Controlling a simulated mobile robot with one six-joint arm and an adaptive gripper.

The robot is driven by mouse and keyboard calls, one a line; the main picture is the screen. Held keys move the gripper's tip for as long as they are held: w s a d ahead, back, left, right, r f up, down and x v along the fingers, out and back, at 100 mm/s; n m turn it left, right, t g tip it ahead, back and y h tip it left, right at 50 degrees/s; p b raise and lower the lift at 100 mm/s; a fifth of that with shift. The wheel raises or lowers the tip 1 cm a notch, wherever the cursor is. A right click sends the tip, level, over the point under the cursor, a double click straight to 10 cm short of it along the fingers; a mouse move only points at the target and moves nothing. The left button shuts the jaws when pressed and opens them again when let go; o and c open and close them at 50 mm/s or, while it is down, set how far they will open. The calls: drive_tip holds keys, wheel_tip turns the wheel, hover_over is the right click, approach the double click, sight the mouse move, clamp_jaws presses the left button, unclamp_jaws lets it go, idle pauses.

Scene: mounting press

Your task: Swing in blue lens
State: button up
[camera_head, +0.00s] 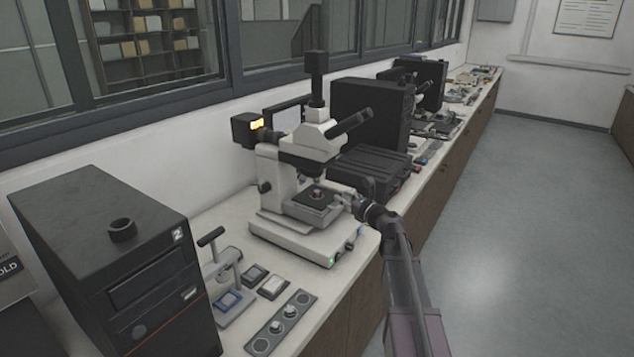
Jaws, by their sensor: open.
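A white microscope (305,145) stands on the bench, with a black camera tube (316,75) on top and dark eyepieces (348,124) pointing right. Under its head is a dark stage (308,207) with a small silvery piece (317,194) on it. The lens turret sits in shadow below the head, and I cannot make out a blue ring on any lens. My gripper (350,203) is open at the right edge of the stage, low beside the microscope. Its fingertips are small here, and I cannot tell whether they touch anything.
A black computer tower (110,265) with a dark ring (122,230) on top stands at front left. A small hand press (222,275) and a grey strip with round pieces (281,325) lie beside it. Black equipment (372,115) stands behind the microscope. The floor (520,220) at right is clear.

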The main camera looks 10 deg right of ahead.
sight(319, 182)
drive_tip(key=x, duration=1.4)
drive_tip(key=shift+s, duration=0.1)
idle(0.3)
clamp_jaws()
